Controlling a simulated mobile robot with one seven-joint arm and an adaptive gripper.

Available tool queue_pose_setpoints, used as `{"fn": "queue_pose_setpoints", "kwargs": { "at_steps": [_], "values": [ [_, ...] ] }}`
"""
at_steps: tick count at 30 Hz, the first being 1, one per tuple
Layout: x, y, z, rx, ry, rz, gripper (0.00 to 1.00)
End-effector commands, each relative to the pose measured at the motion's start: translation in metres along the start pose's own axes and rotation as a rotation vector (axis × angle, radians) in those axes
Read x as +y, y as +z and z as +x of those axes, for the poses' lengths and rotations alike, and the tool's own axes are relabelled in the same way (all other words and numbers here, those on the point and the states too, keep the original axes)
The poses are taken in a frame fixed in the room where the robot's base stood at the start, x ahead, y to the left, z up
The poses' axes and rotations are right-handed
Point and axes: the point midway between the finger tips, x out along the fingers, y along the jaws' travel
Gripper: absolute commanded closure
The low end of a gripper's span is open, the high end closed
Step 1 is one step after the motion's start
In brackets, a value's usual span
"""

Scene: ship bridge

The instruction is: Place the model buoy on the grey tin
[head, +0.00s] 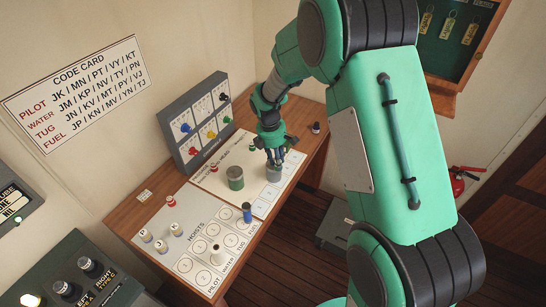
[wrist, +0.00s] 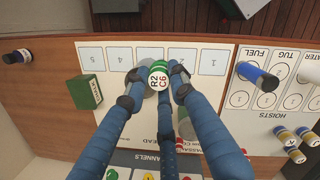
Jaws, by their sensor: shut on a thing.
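My gripper (head: 277,157) is low over the grey tin (head: 274,174) on the table's board. In the wrist view my blue-fingered gripper (wrist: 158,82) is closed around a small round piece with a green rim and a white top marked R2 C6, which I take as the model buoy (wrist: 158,76). Its lower part is hidden by the fingers. The grey tin lies beneath it in the wrist view, mostly hidden. I cannot tell whether the buoy touches the tin.
A green tin (head: 235,178) stands just left of the grey tin. A blue cylinder (head: 247,212) and several small pegs stand on the hoists card (head: 199,240). A panel of coloured knobs (head: 199,122) rises behind.

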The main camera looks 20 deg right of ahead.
Motion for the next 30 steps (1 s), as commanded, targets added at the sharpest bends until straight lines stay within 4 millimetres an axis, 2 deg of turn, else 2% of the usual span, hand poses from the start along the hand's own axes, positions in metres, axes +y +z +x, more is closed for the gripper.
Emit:
{"fn": "queue_pose_setpoints", "kwargs": {
  "at_steps": [6, 12, 26, 30],
  "values": [
    [0.036, -0.002, 0.003, 0.000, 0.001, -0.001, 0.90],
    [0.057, -0.003, 0.004, -0.001, 0.000, -0.001, 0.90],
    [0.063, -0.003, 0.005, 0.000, 0.000, -0.001, 0.90],
    [0.062, -0.004, 0.013, -0.001, -0.001, -0.001, 0.90]
  ]
}}
